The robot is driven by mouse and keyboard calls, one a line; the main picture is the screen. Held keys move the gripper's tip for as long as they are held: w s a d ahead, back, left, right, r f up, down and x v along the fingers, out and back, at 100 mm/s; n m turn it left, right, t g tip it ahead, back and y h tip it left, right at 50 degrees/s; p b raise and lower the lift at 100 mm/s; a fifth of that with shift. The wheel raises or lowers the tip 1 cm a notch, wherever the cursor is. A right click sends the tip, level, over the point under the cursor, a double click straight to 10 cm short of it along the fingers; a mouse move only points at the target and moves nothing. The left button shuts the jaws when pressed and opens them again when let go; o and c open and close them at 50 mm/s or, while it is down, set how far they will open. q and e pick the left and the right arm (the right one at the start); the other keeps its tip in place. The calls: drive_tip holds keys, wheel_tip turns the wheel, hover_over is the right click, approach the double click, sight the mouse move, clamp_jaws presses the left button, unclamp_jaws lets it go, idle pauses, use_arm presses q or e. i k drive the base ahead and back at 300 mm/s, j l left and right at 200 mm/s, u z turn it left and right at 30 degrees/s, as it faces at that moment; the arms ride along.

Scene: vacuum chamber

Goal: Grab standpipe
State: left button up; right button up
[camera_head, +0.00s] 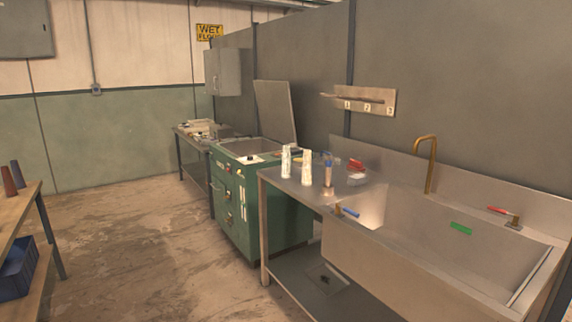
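No thing here is plainly a standpipe, and I cannot tell which one it is. A tan upright piece with a blue part (328,175) stands on the steel counter beside the sink. A long thin bar (352,97) lies across a wall board (380,101) numbered 1, 2 and 3. A brass bent spout (427,160) rises at the back of the sink. Two dark tapered pieces (14,175) stand on the wooden table at the far left. Neither of my grippers is in view.
The steel sink (400,245) holds a green item (460,228). Blue (350,212) and red (497,210) handles show at its rim. Two white bottles (306,166) stand on the counter. A green cabinet (262,210) adjoins it. The wooden table (22,212) is left; floor between is clear.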

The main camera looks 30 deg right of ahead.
sight(328, 157)
drive_tip(key=z, duration=1.35)
drive_tip(key=i+j, duration=0.15)
drive_tip(key=i, duration=0.2)
drive_tip(key=l+z, duration=0.05)
